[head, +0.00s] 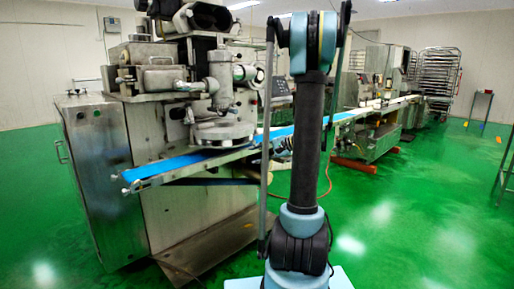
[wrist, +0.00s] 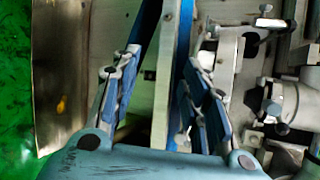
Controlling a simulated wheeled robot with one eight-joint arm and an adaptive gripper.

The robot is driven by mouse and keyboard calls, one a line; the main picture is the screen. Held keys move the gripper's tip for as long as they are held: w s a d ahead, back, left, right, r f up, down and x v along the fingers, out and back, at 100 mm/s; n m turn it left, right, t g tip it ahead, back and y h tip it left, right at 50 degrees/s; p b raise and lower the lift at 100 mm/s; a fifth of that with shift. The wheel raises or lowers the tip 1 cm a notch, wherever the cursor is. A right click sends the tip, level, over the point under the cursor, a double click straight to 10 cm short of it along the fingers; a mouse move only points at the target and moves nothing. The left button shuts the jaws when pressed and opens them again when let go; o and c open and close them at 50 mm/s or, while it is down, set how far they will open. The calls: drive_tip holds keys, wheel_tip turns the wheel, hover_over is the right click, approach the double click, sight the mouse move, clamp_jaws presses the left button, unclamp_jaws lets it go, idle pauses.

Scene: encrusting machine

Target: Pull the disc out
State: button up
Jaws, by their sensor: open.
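The disc (head: 222,133) is a flat, round, grey metal piece under the upright cylinder of the encrusting machine (head: 160,85). It sits just above the blue conveyor belt (head: 170,168) in the head view. In the wrist view, my gripper (wrist: 160,62) is open, its two blue-padded fingers spread wide with nothing between them but the view of the machine below. The blue belt (wrist: 184,35) runs up the picture beside the right finger. Grey machine parts lie right of that finger; I cannot clearly make out the disc among them. My gripper is outside the head view.
A metal floor plate (wrist: 75,75) lies left in the wrist view, with green floor (wrist: 18,110) beyond. A clamp fitting (wrist: 268,24) and a pipe joint (wrist: 280,105) stand at the right. A longer conveyor line (head: 375,112) and racks (head: 438,75) are behind.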

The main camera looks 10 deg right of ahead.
drive_tip(key=w+d+f+m+t+y, duration=0.2)
drive_tip(key=w+d+t, duration=0.1)
drive_tip(key=w+d, duration=0.45)
drive_tip(key=m+t+y, duration=0.3)
approach(255, 143)
drive_tip(key=x, duration=0.8)
drive_tip(key=shift+w+a, duration=0.15)
drive_tip(key=shift+a, duration=0.05)
clamp_jaws()
